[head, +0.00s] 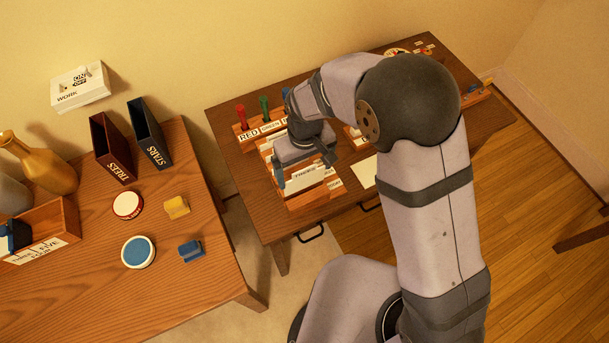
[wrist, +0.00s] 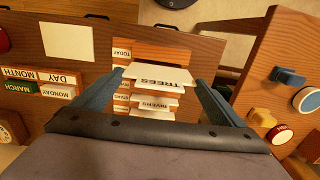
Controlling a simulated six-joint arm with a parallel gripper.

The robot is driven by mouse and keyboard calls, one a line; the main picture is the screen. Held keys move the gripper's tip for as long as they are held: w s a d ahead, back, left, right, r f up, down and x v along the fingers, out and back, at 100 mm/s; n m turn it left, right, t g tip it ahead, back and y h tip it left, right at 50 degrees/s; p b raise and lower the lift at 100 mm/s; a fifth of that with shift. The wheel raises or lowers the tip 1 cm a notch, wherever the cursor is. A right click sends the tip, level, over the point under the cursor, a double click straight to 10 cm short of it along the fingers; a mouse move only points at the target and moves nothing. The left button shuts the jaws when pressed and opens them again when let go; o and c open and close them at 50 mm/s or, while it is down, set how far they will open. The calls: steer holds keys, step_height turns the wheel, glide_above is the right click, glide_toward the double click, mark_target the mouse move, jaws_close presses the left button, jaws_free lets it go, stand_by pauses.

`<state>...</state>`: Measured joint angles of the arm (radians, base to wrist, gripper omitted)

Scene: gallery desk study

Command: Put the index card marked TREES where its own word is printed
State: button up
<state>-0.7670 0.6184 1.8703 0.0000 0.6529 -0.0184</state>
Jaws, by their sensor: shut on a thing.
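The white index card marked TREES (wrist: 150,72) is between the two blue fingers of my gripper (wrist: 160,82) in the wrist view, its word upside down there. My gripper (head: 304,167) is shut on it over the wooden card rack (head: 299,203) on the dark desk. A card or label reading RIVERS (wrist: 153,104) shows beyond the held card, with small side labels, one reading TODAY (wrist: 122,54). A dark red file box lettered TREES (head: 112,150) stands on the left table. I cannot tell whether the held card touches the rack.
A navy STARS file box (head: 149,133) stands beside the red one. Round tins, small yellow and blue blocks, a labelled wooden box (head: 45,230) and a vase (head: 42,165) share that table. A RED-labelled holder (head: 248,133) stands behind the rack. A blank sheet (wrist: 67,41) lies beside it.

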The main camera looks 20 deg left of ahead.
steer(key=shift+r+b, duration=0.3)
steer(key=shift+r, duration=0.95)
steer(key=shift+f+b, duration=0.45)
step_height(320, 180, down, 2)
steer(key=shift+w+a+f+b, duration=0.1)
steer(key=shift+a+f+b, duration=0.1)
steer(key=shift+b, duration=1.05)
steer(key=shift+w+a+r+b, duration=0.65)
steer(key=shift+w+a+r, duration=0.1)
steer(key=shift+r, duration=0.15)
steer(key=shift+w+a+r+b, duration=0.65)
steer(key=shift+w+r, duration=0.1)
steer(key=shift+r, duration=0.15)
steer(key=shift+f+p, duration=1.2)
steer(key=shift+f, duration=3.8)
